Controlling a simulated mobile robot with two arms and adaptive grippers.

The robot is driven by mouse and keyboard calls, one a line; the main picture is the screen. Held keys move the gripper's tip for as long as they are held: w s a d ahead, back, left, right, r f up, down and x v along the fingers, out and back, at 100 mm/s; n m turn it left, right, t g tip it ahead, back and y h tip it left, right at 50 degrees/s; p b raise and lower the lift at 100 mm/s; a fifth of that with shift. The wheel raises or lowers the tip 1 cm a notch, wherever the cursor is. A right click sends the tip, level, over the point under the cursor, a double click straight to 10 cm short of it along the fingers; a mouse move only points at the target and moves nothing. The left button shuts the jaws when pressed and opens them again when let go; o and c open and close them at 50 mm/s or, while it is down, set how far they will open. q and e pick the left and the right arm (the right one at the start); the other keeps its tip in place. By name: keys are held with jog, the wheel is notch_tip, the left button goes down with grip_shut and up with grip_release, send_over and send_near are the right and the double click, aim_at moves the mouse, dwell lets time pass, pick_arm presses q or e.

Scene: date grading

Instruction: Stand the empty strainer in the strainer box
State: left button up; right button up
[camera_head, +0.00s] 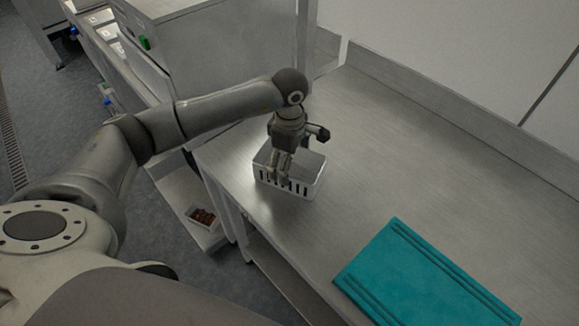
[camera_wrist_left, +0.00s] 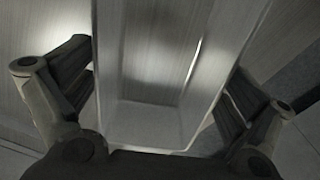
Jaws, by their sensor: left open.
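A pale metal box with a row of slots (camera_head: 313,188) stands upright on the steel worktop at its left edge; it looks like the strainer box. My left gripper (camera_head: 280,172) points down at it, with its fingers overlapping the slotted side in the head view. In the left wrist view, an open rectangular container (camera_wrist_left: 150,122) with pale walls shows between the two spread fingers of my left gripper (camera_wrist_left: 160,95). The container looks empty inside. The fingers appear apart, with nothing clearly gripped. I cannot pick out a strainer separately. My right gripper is not in view.
A teal ridged mat or board (camera_head: 425,280) lies on the worktop (camera_head: 420,165) at the front right. The worktop behind and right of the box is clear. A small tray of dark brown items (camera_head: 202,217) sits lower, left of the worktop. A metal cabinet (camera_head: 225,50) stands behind my arm.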

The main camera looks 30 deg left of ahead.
pick_arm(q)
jog(key=c, duration=1)
jog(key=shift+w+r+b, duration=0.1)
jog(key=shift+r+b, duration=0.3)
jog(key=shift+b, duration=0.05)
notch_tip(320, 180, up, 2)
jog(key=shift+a+r+b, duration=0.1)
jog(key=shift+r+b, duration=0.1)
jog(key=shift+b, duration=0.65)
jog(key=s+a+r+b, duration=0.1)
jog(key=s+r, duration=0.2)
jog(key=s, duration=0.1)
jog(key=s+a+r+b, duration=0.2)
jog(key=s+r, duration=0.1)
jog(key=s, duration=0.2)
jog(key=s+a+r+b, duration=0.1)
jog(key=s+r, duration=0.2)
jog(key=s, duration=0.1)
jog(key=shift+s+a+r+b, duration=0.15)
jog(key=shift+a+r+b, duration=0.15)
jog(key=shift+r, duration=0.1)
